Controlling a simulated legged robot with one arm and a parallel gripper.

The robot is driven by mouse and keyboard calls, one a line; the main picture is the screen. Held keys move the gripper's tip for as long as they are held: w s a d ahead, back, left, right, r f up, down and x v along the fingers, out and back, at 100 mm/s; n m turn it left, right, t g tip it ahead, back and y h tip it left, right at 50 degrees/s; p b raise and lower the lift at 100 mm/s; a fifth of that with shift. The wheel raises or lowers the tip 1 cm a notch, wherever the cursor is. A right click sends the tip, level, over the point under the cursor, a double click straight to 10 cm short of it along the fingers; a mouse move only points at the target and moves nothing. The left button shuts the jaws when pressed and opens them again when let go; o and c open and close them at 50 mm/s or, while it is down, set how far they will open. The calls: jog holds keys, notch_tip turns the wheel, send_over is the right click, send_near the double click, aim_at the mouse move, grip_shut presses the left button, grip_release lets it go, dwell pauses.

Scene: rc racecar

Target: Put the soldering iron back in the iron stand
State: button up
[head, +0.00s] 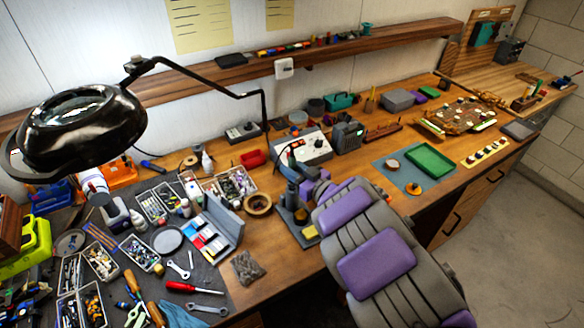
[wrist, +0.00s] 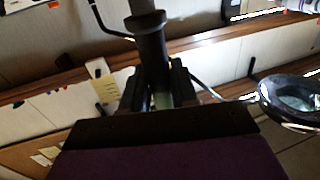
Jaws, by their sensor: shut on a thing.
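The iron stand (head: 298,228) is on the bench just left of my arm, with a dark base, a yellow sponge and an upright grey holder. My gripper (wrist: 162,98) is shut on a dark, collared cylindrical thing (wrist: 150,38), which looks like the soldering iron. In the head view, my purple and grey arm reaches over the bench edge, with its end close beside the stand's holder. The arm covers the gripped part, and the iron's tip cannot be made out. I cannot tell whether the iron touches the holder.
A grey-white control station (head: 303,148) and a black box (head: 347,136) stand behind the stand. A wooden ring (head: 258,204) and an open grey case (head: 214,228) lie to its left. A magnifier lamp (head: 80,125) overhangs the cluttered left side. A green tray (head: 429,160) lies right.

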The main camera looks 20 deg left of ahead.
jog(key=shift+f, duration=1.05)
jog(key=o, duration=1.1)
jog(key=shift+c, duration=0.2)
jog(key=v, duration=1.7)
jog(key=shift+d+f+p, duration=0.15)
jog(key=shift+f+p, duration=0.05)
jog(key=shift+p, duration=0.15)
